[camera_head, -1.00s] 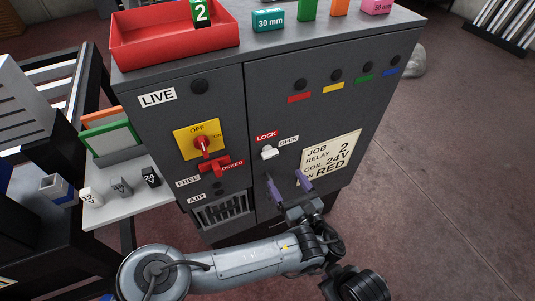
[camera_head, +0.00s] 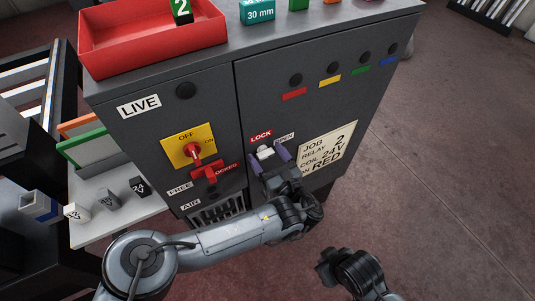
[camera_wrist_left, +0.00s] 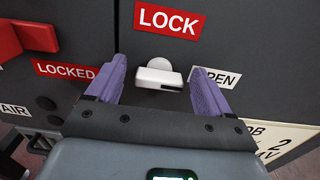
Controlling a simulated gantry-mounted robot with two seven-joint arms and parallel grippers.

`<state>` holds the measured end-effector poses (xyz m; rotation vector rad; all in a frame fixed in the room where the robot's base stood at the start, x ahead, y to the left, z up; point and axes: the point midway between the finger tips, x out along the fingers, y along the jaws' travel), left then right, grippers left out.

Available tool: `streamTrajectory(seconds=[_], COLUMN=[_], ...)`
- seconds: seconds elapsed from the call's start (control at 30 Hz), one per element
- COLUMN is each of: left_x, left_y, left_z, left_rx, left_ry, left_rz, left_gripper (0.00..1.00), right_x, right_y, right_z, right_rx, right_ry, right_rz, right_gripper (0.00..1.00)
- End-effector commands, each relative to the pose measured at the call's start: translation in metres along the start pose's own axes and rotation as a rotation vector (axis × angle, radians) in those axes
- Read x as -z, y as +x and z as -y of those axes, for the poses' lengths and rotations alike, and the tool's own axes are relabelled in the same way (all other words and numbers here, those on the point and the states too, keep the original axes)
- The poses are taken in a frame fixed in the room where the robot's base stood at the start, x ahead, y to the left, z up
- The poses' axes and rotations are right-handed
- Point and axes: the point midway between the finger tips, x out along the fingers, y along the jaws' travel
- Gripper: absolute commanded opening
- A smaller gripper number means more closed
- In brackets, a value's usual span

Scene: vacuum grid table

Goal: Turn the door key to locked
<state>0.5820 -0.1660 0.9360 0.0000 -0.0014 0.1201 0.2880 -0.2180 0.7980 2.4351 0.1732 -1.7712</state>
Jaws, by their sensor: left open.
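The white door key (camera_head: 265,152) sits on the grey cabinet's right door, below the red LOCK label (camera_head: 261,136) and left of the white OPEN label (camera_head: 285,138). In the left wrist view the key (camera_wrist_left: 159,76) has a round hub, and its bar lies roughly sideways, not pointing up at LOCK. My left gripper (camera_head: 270,154) is open, its purple fingers on either side of the key, with gaps showing in the wrist view. The right fingertip partly covers the OPEN label. My right gripper (camera_head: 338,264) is dark, low on the right, away from the cabinet; its jaws are unclear.
Left of the key are a red rotary switch (camera_head: 194,150) on a yellow plate and a red handle (camera_head: 210,172) by the LOCKED label. A red tray (camera_head: 150,50) stands on the cabinet top. A side shelf (camera_head: 95,228) holds small blocks. Open floor lies to the right.

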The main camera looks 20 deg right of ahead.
Motion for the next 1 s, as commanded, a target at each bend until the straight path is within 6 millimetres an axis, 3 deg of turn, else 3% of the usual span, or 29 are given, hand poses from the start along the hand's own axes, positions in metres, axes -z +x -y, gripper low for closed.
streamTrajectory(seconds=[0.17,0.53,1.0], left_x=[0.000,0.000,0.003], left_y=[0.000,0.000,0.000], left_z=[0.000,0.000,0.000], left_rx=[0.000,0.000,0.001], left_ry=[0.000,0.000,-0.112], left_rz=[0.000,0.000,-0.001], left_gripper=[0.81,0.26,0.25], right_x=[0.000,0.000,-0.004], right_y=[0.000,0.000,0.013], right_z=[0.000,0.000,0.000], right_rx=[0.000,0.000,0.000], right_ry=[0.000,0.001,0.001], right_rz=[0.000,0.000,0.000], right_gripper=[0.00,0.00,0.00])
